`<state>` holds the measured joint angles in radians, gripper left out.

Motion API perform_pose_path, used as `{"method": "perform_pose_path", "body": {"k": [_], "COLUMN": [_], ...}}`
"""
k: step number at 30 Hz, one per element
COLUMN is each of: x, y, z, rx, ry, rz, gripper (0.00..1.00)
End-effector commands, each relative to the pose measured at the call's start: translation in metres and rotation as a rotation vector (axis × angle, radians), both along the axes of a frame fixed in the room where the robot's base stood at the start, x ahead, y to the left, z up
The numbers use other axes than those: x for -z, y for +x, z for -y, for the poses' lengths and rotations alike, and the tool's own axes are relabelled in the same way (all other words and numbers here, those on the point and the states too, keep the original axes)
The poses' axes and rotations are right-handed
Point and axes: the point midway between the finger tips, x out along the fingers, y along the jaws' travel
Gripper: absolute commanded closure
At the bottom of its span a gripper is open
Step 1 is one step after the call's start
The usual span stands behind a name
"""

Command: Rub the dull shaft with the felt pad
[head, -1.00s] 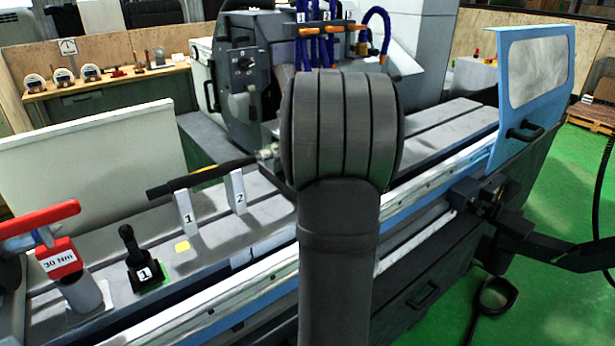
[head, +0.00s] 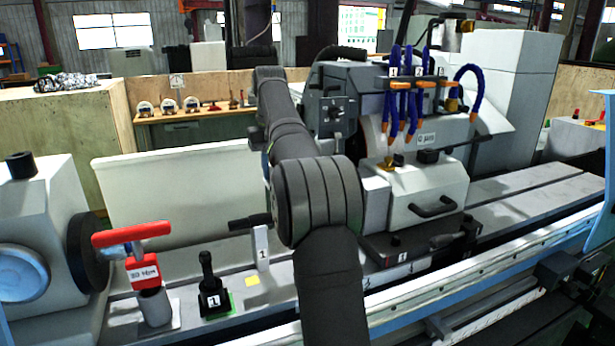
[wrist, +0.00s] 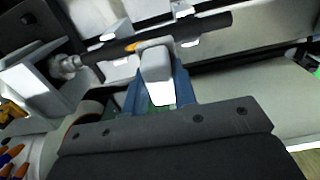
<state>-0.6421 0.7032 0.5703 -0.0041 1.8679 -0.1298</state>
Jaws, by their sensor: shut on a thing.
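The dull shaft is a dark bar. In the head view its left end (head: 250,221) shows on the upright support marked 1 (head: 262,245); my arm hides the rest of it. In the wrist view the shaft (wrist: 205,27) crosses the upper part, with a small orange mark on it. My gripper (wrist: 157,92) has blue fingers shut on a pale block, which looks like the felt pad (wrist: 156,70). The pad's far end overlaps the shaft's near edge in the wrist view; I cannot tell whether they touch. The gripper is hidden in the head view.
A red-handled torque tool (head: 140,262) and a black-knobbed fixture (head: 210,288) stand left on the machine table. A grey guard with a handle (head: 425,198) and blue hoses (head: 405,95) are to the right. The tailstock (head: 35,235) is at far left.

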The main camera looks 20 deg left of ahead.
Motion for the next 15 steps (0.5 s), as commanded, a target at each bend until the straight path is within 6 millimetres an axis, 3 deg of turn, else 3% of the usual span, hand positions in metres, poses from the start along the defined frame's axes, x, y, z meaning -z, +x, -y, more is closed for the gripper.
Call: {"method": "perform_pose_path", "body": {"k": [4,15], "x": [-0.0025,-0.0005], "y": [-0.0043,-0.0048], "z": [-0.0079,-0.0071], "rx": [-0.017,-0.016], "ry": [0.001,0.0], "rz": [0.001,0.0], "gripper": [0.98,0.98]}}
